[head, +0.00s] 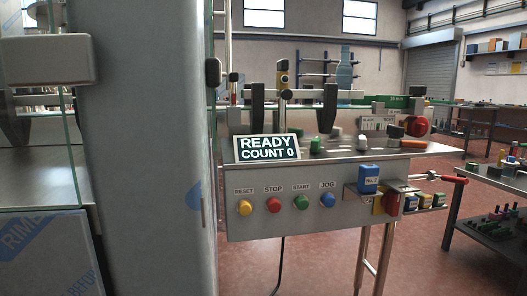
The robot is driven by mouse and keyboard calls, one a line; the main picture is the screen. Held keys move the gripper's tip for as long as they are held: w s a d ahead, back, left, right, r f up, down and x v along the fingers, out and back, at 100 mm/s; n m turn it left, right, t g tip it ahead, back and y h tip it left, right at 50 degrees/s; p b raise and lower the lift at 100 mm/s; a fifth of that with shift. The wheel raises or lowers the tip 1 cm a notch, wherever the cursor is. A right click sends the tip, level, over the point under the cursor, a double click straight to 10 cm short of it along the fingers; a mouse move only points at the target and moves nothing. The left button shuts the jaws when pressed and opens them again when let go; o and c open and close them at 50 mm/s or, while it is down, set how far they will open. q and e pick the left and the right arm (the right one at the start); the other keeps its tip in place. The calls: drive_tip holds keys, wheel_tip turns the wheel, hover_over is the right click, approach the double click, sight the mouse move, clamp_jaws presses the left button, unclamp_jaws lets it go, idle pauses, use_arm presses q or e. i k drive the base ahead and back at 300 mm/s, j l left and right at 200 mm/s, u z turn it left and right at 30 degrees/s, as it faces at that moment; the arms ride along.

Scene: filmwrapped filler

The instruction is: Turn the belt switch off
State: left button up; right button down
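A steel control panel (300,222) hangs on the front of a machine bench, right of centre. It carries a yellow RESET button (245,208), a red STOP button (273,205), a green START button (301,202) and a blue JOG button (327,200). At its right end is a red knob (391,204) by a yellow plate (377,206), partly hidden by a blue block (368,178) on a small bracket. No readable label names a belt switch, and the knob's setting cannot be told. A display (267,148) reads READY, COUNT 0. Neither gripper shows.
A large grey machine column (140,150) and glass-sided cabinet fill the left. A red mushroom button (420,126) stands at the bench's right end. A red-handled lever (452,179) sticks out right. Tables with small parts stand farther right, with open red floor between.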

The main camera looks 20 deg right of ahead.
sight(390, 201)
drive_tip(key=z, duration=1.55)
